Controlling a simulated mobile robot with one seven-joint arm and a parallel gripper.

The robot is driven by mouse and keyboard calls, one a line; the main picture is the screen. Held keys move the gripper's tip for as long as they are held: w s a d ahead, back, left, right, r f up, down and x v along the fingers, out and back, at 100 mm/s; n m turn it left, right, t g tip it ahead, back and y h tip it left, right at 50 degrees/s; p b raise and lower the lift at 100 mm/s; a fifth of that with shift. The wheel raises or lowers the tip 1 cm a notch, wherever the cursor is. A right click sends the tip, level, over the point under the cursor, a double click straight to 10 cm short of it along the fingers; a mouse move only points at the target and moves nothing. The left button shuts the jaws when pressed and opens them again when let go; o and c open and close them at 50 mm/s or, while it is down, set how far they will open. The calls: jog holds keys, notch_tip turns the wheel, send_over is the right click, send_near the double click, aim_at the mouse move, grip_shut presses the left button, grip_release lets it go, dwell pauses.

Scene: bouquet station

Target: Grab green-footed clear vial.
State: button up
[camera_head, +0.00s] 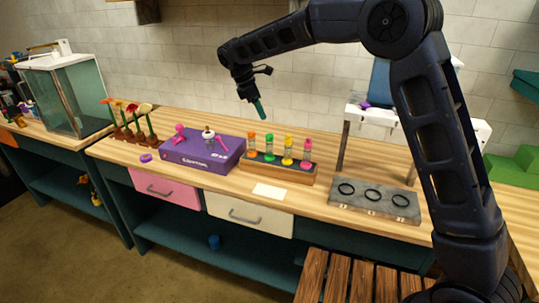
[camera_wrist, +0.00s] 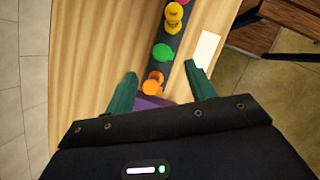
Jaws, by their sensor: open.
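The clear vial with green ends (camera_head: 269,147) stands upright in a wooden rack (camera_head: 280,172), between the orange vial (camera_head: 252,145) and the yellow vial (camera_head: 288,151). In the wrist view the green vial (camera_wrist: 163,52) shows from above as a round green top; its clear body is hidden there. My gripper (camera_head: 260,110) is above the rack, apart from the vials, with its teal fingers pointing down. In the wrist view my gripper (camera_wrist: 161,72) is open and empty. The orange vial (camera_wrist: 153,84) appears between the fingers, below them, and the green one just beyond.
A pink vial (camera_head: 307,154) stands at the rack's right end. A purple box (camera_head: 203,152) is close on the left, with potted flowers (camera_head: 130,125) beyond. A white card (camera_head: 272,191) lies in front. A grey tray with black rings (camera_head: 375,200) lies to the right.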

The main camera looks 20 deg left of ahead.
send_over(271, 143)
jog(key=a, duration=0.3)
jog(key=f, duration=0.9)
jog(key=shift+d, duration=0.2)
jog(key=shift+x, duration=3.15)
grip_shut()
